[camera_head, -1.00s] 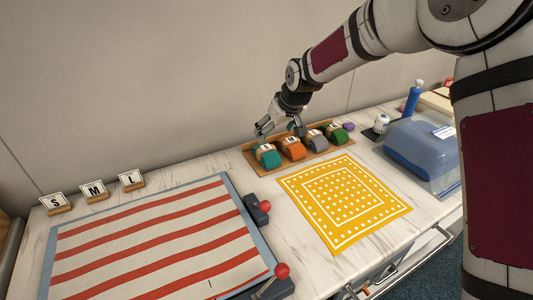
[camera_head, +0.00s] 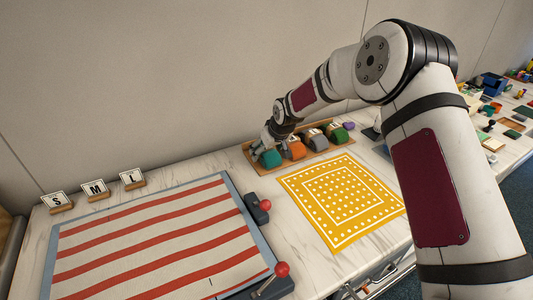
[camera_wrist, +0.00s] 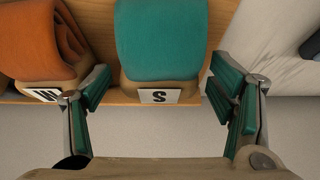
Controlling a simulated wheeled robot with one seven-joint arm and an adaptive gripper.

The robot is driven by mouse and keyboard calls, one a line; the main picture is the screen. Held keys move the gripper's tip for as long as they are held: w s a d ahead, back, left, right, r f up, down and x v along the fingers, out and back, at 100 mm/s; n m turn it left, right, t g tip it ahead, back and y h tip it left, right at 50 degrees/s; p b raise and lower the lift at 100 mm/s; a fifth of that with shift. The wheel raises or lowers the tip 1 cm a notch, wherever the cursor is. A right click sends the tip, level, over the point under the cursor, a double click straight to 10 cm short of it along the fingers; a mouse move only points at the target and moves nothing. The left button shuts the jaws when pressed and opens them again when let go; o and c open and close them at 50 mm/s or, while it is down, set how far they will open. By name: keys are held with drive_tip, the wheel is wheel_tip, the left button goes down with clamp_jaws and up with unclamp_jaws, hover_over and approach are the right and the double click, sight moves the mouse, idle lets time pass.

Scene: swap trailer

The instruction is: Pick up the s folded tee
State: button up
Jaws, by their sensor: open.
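The s folded tee is a teal rolled shirt (camera_wrist: 160,40) on a tan stand with a white card marked S (camera_wrist: 159,96) in the wrist view. In the head view the teal tee (camera_head: 271,159) sits at the left end of the wooden tray. My gripper (camera_wrist: 160,95) is open and empty, with one green-padded finger on each side of the S stand. In the head view my gripper (camera_head: 265,145) is over the teal tee and partly hides its card. Whether the fingers touch it cannot be told.
An orange tee (camera_wrist: 45,45) marked M stands close beside the left finger. The wooden tray (camera_head: 342,150) also holds a grey tee (camera_head: 318,141) and a green tee (camera_head: 338,134). A yellow dotted cloth (camera_head: 341,200) and a red-striped cloth (camera_head: 150,245) lie in front.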

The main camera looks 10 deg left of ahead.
drive_tip(key=shift+w+f, duration=0.15)
drive_tip(key=c, duration=1.3)
drive_tip(key=shift+c, duration=0.2)
